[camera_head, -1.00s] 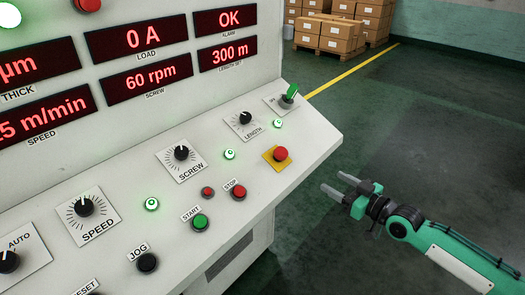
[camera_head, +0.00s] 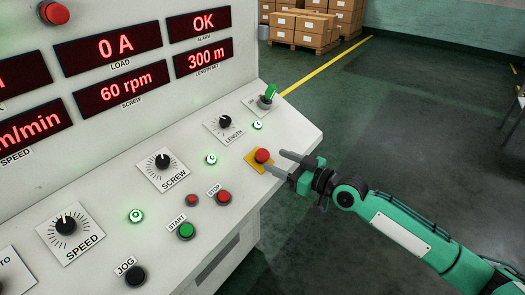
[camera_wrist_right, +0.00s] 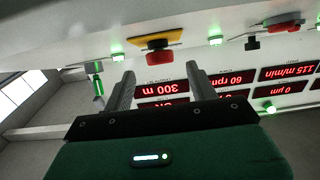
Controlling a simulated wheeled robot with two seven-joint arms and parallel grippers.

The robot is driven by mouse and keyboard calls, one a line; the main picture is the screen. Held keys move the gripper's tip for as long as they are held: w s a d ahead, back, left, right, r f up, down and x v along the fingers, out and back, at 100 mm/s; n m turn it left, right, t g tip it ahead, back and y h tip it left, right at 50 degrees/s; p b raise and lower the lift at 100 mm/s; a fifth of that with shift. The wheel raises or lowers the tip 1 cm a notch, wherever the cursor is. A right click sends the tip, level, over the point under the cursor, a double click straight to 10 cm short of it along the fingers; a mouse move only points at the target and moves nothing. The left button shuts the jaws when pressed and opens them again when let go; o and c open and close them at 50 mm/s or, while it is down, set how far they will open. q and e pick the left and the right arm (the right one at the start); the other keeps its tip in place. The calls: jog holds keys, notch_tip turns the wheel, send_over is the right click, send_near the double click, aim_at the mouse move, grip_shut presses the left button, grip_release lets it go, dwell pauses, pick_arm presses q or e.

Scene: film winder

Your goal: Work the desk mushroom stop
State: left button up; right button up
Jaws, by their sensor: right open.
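The desk mushroom stop (camera_head: 262,155) is a red round button on a yellow square plate (camera_head: 255,165) near the right end of the sloped desk panel. In the right wrist view the red mushroom stop (camera_wrist_right: 158,57) shows upside down, ahead of the fingertips and about midway between them. My right gripper (camera_head: 274,161) is open and empty beside the button, at the panel's right edge. In the right wrist view its two fingers (camera_wrist_right: 160,78) are apart, with clear space between them. I cannot tell whether a finger touches the button. My left gripper is not in view.
Near the stop are the LENGTH knob (camera_head: 225,122), a green switch (camera_head: 269,95) and lit green lamps (camera_head: 211,160). Red STOP (camera_head: 224,197) and green START (camera_head: 186,230) buttons are nearer. Another red mushroom (camera_head: 53,12) is on the upright panel. The floor to the right is open.

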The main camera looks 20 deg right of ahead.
aim_at(266, 155)
jog(key=p+x, duration=0.1)
jog(key=x, duration=0.4)
jog(key=shift+r, duration=0.1)
jog(key=shift+w+a, duration=0.35)
jog(key=shift+w, duration=0.05)
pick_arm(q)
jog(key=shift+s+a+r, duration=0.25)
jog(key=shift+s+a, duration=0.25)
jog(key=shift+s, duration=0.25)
pick_arm(e)
jog(key=shift+w, duration=0.1)
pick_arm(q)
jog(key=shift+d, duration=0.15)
